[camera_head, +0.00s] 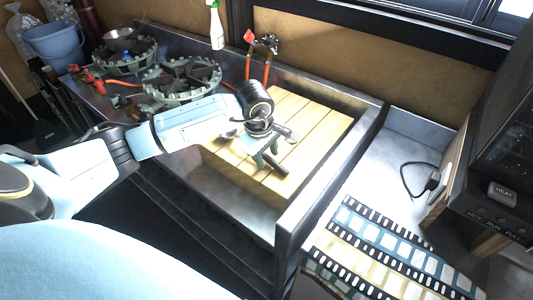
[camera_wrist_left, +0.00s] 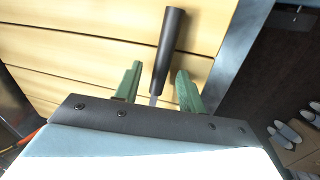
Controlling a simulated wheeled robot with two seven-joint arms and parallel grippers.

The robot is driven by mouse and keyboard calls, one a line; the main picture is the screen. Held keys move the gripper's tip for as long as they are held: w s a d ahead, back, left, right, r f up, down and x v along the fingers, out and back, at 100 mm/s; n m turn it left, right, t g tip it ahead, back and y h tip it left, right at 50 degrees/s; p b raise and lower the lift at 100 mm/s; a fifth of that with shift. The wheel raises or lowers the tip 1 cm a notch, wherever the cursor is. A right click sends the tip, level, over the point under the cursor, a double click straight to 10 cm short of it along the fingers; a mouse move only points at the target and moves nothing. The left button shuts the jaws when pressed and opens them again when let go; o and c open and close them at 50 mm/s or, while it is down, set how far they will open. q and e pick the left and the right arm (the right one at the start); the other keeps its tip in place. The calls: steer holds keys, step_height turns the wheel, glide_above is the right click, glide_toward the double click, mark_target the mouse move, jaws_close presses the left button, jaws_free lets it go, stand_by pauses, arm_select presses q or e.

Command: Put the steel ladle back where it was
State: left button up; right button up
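A black handle with a thin steel shaft, which I take to be the steel ladle (camera_wrist_left: 168,42), shows in the left wrist view over the wooden slats (camera_wrist_left: 90,55). Its bowl is hidden there behind the gripper body. My left gripper (camera_wrist_left: 160,70) is open, with its two green fingers apart on either side of the handle and gaps showing. In the head view the left gripper (camera_head: 268,161) points down over the slatted wooden board (camera_head: 313,131); the ladle is hard to make out among the gripper parts there. My right gripper is not in view.
A steel rim (camera_head: 325,165) surrounds the board. Two gas burners (camera_head: 182,80) stand to the left at the back. Orange-handled pliers (camera_head: 262,60) and a spray bottle (camera_head: 216,25) are by the wall. A film-strip patterned mat (camera_head: 385,255) lies at the right.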

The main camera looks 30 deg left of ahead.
arm_select(q)
steer(key=shift+f, duration=0.1)
steer(key=shift+f, duration=0.15)
steer(key=s+r, duration=0.3)
steer(key=r, duration=1)
steer(key=shift+a+p, duration=0.15)
steer(key=shift+p, duration=0.2)
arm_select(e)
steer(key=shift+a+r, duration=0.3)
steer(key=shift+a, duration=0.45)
arm_select(q)
steer(key=shift+s, duration=0.1)
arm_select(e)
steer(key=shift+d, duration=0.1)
